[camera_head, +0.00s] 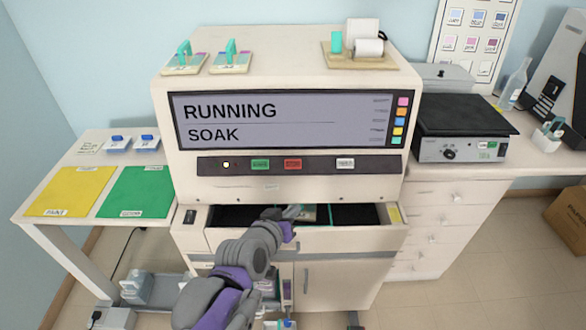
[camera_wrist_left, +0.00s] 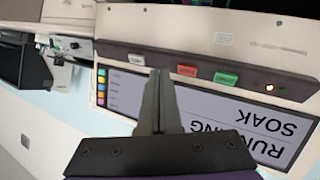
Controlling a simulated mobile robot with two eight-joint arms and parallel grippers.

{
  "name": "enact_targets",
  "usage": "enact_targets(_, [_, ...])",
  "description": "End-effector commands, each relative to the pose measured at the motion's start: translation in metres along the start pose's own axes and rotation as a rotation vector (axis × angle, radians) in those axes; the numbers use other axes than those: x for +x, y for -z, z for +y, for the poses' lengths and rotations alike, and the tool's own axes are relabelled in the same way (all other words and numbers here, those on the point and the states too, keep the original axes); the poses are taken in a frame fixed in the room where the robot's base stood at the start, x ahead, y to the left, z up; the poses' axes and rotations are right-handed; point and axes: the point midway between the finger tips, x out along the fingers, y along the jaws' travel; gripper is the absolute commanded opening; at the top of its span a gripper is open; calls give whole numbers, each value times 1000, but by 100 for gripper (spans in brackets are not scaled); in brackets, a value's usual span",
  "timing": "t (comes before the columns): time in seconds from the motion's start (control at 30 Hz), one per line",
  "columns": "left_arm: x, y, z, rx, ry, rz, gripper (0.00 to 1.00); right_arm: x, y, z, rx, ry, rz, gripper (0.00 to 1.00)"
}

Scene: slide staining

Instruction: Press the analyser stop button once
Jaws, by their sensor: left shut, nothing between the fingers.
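The analyser (camera_head: 285,80) is a big cream machine whose screen (camera_head: 330,115) reads "RUNNING" and "SOAK". On the dark strip below the screen sit a red button (camera_head: 293,164), a green button (camera_head: 260,164), a white button (camera_head: 345,163) and a lit yellow lamp (camera_head: 226,165). Their labels are too small to read; the red one is likely the stop button. My left gripper (camera_head: 292,212) is shut and empty, below the strip, in front of the open drawer. In the left wrist view, upside down, its fingertips (camera_wrist_left: 160,72) appear beside the red button (camera_wrist_left: 187,71); contact cannot be told.
The open drawer (camera_head: 395,232) juts out below the button strip, with dark compartments inside. A side table with a yellow mat (camera_head: 70,190) and a green mat (camera_head: 135,190) stands left. A hotplate-like device (camera_head: 460,148) stands on the right counter. Racks and paper rolls top the analyser.

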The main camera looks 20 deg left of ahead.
Motion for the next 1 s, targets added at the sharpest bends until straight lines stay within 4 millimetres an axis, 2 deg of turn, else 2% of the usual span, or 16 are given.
enact_targets(0.03, [22, 18, 2, -44, -15, 91, 0, 7, -5, 0, 0, 0, -4, 50])
enact_targets(0.1, [43, 45, 2, -105, -24, 217, 0, 11, -9, 0, 0, 0, -6, 50])
enact_targets(0.2, [62, 72, -3, -178, -22, 356, 0, 15, -12, 0, 0, 0, -8, 50])
enact_targets(0.3, [72, 86, -9, -226, -13, 444, 0, 18, -14, 0, 0, 0, -9, 50])
enact_targets(0.47, [76, 95, -14, -254, -5, 496, 0, 18, -14, 0, 0, 0, -9, 50])
enact_targets(0.8, [77, 95, -14, -253, -4, 495, 0, 19, -14, 0, 0, 0, -9, 50])
enact_targets(1.0, [92, 90, -22, -253, -3, 495, 0, 25, -19, 0, 0, 0, -12, 50])
